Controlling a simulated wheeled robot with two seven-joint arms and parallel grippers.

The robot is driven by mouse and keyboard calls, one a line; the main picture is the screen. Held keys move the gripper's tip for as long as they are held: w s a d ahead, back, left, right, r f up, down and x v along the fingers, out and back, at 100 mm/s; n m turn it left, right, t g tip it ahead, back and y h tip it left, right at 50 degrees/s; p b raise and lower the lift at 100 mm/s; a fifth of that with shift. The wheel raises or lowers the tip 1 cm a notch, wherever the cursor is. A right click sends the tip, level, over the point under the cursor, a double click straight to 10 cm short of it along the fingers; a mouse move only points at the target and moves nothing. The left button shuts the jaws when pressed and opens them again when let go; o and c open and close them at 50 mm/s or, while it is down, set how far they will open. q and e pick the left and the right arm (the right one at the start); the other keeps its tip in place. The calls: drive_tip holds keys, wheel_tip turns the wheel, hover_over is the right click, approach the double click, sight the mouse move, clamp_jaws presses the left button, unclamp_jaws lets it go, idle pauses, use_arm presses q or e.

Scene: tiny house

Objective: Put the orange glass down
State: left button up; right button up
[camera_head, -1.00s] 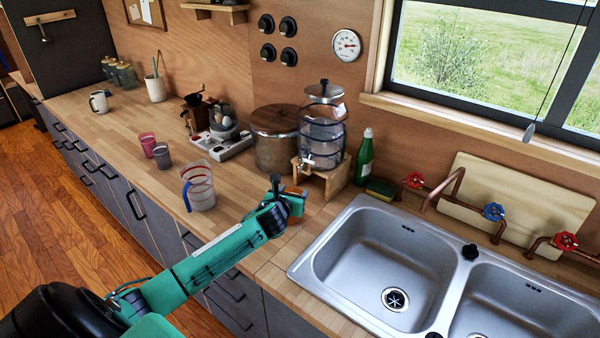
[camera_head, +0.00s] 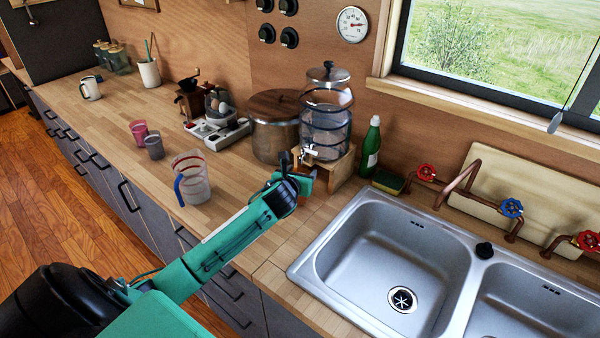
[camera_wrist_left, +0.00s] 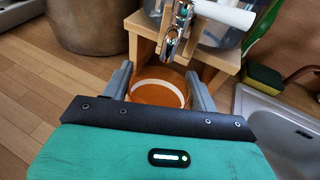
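The orange glass (camera_wrist_left: 158,94) shows in the left wrist view, seen from above, with a pale band at its rim. My left gripper (camera_wrist_left: 159,74) has one finger on each side of it, apparently pressed against its walls. The glass is just in front of the wooden stand (camera_wrist_left: 146,47), near the metal tap (camera_wrist_left: 178,30) of the dispenser. I cannot tell whether its base touches the counter. In the head view my left gripper (camera_head: 303,181) is beside the dispenser (camera_head: 327,130) and mostly hides the glass. My right gripper is out of view.
A large pot (camera_head: 274,140) stands left of the dispenser. A green bottle (camera_head: 371,148), a sponge (camera_head: 388,182) and the sink (camera_head: 345,290) are on the right. A measuring jug (camera_head: 196,186) stands left of my arm. Bare counter (camera_head: 238,190) lies between jug and gripper.

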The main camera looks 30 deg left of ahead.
use_arm(q)
drive_tip(key=o, duration=0.4)
drive_tip(key=shift+w+a+f, duration=0.1)
drive_tip(key=shift+w+f, duration=0.05)
drive_tip(key=shift+w, duration=0.05)
drive_tip(key=shift+s+r, duration=0.2)
drive_tip(key=shift+s, duration=0.05)
drive_tip(key=shift+s+d+r, duration=0.1)
drive_tip(key=shift+s+d, duration=0.15)
drive_tip(key=shift+s, duration=0.3)
drive_tip(key=shift+b+v, duration=0.75)
drive_tip(key=shift+v, duration=4.5)
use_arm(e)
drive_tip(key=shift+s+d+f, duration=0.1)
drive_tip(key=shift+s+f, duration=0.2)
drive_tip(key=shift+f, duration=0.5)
use_arm(q)
drive_tip(key=shift+r, duration=0.1)
